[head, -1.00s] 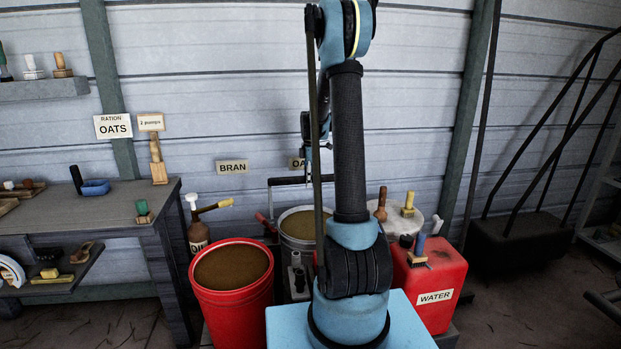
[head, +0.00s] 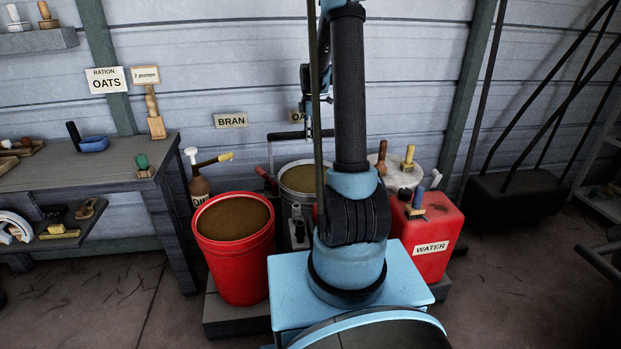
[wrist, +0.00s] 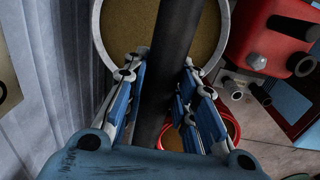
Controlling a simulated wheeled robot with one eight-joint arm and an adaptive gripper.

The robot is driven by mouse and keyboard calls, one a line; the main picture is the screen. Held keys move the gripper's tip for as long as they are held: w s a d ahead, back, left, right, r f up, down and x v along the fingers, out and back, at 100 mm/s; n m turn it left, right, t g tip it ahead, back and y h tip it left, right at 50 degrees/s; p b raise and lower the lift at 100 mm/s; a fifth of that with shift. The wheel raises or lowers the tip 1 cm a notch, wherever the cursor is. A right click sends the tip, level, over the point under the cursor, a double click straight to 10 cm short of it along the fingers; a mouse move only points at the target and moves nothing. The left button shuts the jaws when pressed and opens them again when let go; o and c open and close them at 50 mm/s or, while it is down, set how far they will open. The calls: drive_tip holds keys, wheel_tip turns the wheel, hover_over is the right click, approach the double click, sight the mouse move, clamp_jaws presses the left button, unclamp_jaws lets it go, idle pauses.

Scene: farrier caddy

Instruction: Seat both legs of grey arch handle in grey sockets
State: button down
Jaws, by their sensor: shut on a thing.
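The grey arch handle (head: 288,136) shows in the head view as a dark, roughly level bar with a leg hanging down at its left end. Its right side is partly hidden by my arm. My gripper (head: 308,122) is above the grey bucket and shut on the handle's bar. In the wrist view the bar (wrist: 168,75) runs between the blue fingers of my gripper (wrist: 160,68). The leg ends are hidden there. Short grey cylinders (wrist: 257,62) show on a red box, and other grey tubes (wrist: 232,88) beside it; I cannot tell which are the sockets.
A grey bucket (head: 284,185) stands below the handle. A red bucket (head: 201,240) is at left and a red water container (head: 440,225) at right. A bottle (head: 202,190) stands behind the red bucket. A dark bench (head: 90,175) is at far left.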

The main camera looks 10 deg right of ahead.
drive_tip(key=shift+f, duration=0.15)
idle(0.4)
drive_tip(key=shift+f, duration=3.15)
idle(2.1)
drive_tip(key=c, duration=1.2)
unclamp_jaws()
drive_tip(key=shift+r, duration=0.1)
wheel_tip(320, 180, up, 12)
drive_tip(key=shift+f, duration=0.15)
